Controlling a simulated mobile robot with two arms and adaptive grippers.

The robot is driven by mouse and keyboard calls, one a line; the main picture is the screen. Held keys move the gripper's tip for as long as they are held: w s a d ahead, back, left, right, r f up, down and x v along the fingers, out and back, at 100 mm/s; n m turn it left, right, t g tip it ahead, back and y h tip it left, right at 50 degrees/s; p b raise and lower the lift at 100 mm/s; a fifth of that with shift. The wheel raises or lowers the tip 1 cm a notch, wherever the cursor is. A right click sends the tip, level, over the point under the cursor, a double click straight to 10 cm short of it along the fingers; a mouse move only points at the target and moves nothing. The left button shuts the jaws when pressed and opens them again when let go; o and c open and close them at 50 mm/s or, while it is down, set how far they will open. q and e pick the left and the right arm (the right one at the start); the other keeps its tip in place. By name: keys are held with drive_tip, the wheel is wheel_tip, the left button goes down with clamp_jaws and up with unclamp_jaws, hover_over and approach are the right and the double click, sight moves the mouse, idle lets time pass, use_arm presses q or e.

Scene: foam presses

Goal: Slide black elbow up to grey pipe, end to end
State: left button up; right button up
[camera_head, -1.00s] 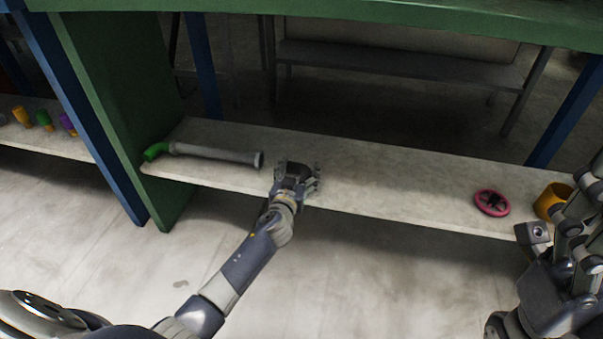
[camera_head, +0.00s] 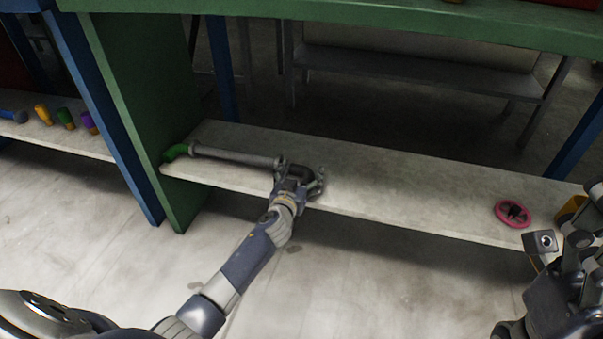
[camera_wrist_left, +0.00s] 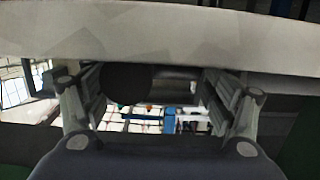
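The grey pipe (camera_head: 235,155) lies along the left part of the shelf, with a green elbow (camera_head: 175,152) at its left end. My left gripper (camera_head: 300,178) is low over the shelf at the pipe's right end, its fingers around the black elbow (camera_head: 297,171). In the left wrist view the dark round elbow (camera_wrist_left: 124,86) sits between the fingers of the left gripper (camera_wrist_left: 160,92). The pipe's right end meets or nearly meets the elbow; the gripper partly hides the joint. My right gripper (camera_head: 572,245) is at the right edge, away from the pipe, its fingertips unclear.
The pale shelf (camera_head: 400,190) is bare right of my left gripper up to a pink handwheel (camera_head: 512,213) and an orange piece (camera_head: 570,210). A green upright panel (camera_head: 150,110) bounds the shelf's left end. Several coloured parts lie on another shelf (camera_head: 60,138) at far left.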

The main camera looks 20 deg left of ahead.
idle(0.4)
use_arm(q)
drive_tip(key=v, duration=1.2)
idle(0.3)
